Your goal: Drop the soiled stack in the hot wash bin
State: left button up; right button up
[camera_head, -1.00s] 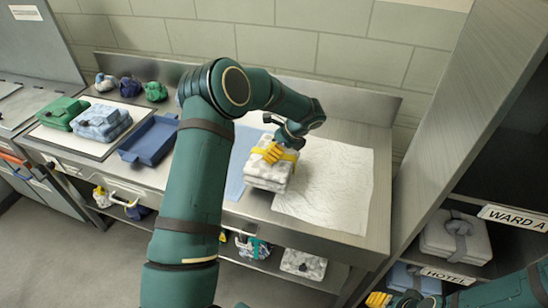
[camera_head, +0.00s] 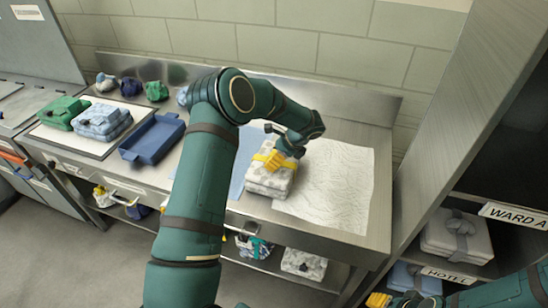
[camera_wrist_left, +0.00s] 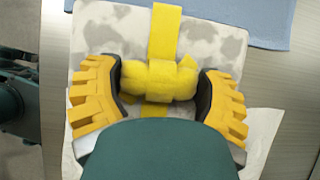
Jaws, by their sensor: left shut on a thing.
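The stack (camera_head: 268,182) is grey-and-white mottled cloth tied with a yellow band, and it sits on the steel counter between a blue cloth and a white sheet. In the left wrist view, the stack (camera_wrist_left: 205,38) fills the middle, with its yellow knot (camera_wrist_left: 158,80) between the fingers. My left gripper (camera_head: 272,158) is shut on this knot; its yellow fingers also show in the left wrist view (camera_wrist_left: 160,88). My right gripper (camera_head: 378,299) shows only partly at the bottom right, and its opening cannot be made out. I see no bin that I can read as hot wash.
A blue tray (camera_head: 152,140), a green folded stack (camera_head: 62,111) and a blue folded stack (camera_head: 102,122) are on the left. Small cloth bundles (camera_head: 130,87) line the back. A shelf (camera_head: 515,210) labelled WARD A and HOTEL stands right.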

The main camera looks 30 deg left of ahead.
pick_arm(q)
jog(key=shift+s+f, duration=0.2)
jog(key=shift+f, duration=0.4)
jog(key=o, duration=1.2)
jog(key=shift+a+f, duration=0.1)
